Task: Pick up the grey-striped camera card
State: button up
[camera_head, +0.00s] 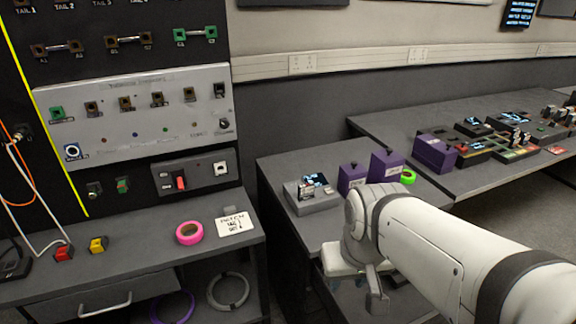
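I cannot make out a grey-striped camera card for certain at this size. A low grey box (312,200) on the middle table has small dark and pale pieces with blue marks (316,180) on its top; I cannot tell if any is a striped card. My gripper (362,287) hangs down at the end of my white arm, in front of this table and to the lower right of the box. One dark finger shows; the rest is partly hidden, so its opening and anything in it cannot be told.
Purple boxes (386,166) and a green tape roll (408,177) stand right of the grey box. Several devices crowd the far right table (400,122). A pink tape roll (189,232) and a white note (234,224) lie on the left bench, below a patch panel (140,115).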

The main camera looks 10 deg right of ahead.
aim_at(306, 192)
jog(key=k, duration=1.25)
jog(key=u, duration=0.6)
jog(key=i, duration=2.15)
jog(key=z, duration=0.7)
jog(key=k, duration=0.65)
jog(key=z, duration=0.2)
jog(key=i, duration=0.75)
jog(key=u, duration=0.1)
